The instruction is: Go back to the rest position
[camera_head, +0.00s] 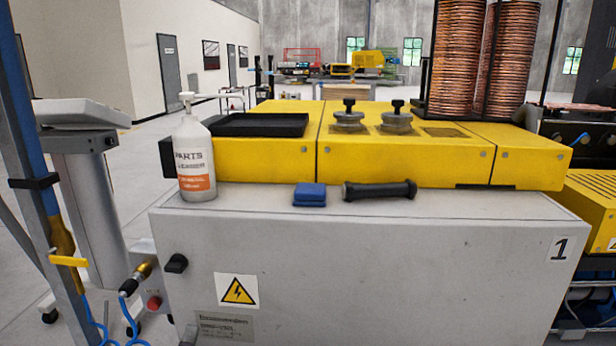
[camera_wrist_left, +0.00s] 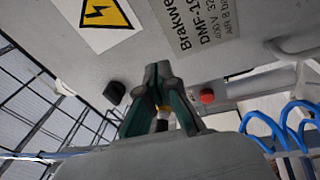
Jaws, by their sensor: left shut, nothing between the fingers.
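My left gripper (camera_wrist_left: 158,78) shows in the left wrist view. Its two dark green fingers meet at the tips, with nothing between them. It is in front of the grey machine cabinet (camera_head: 400,270), beneath the warning label and name plate in that view. My right gripper is in neither view.
Blue hoses (camera_wrist_left: 294,115) hang by the cabinet's side.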

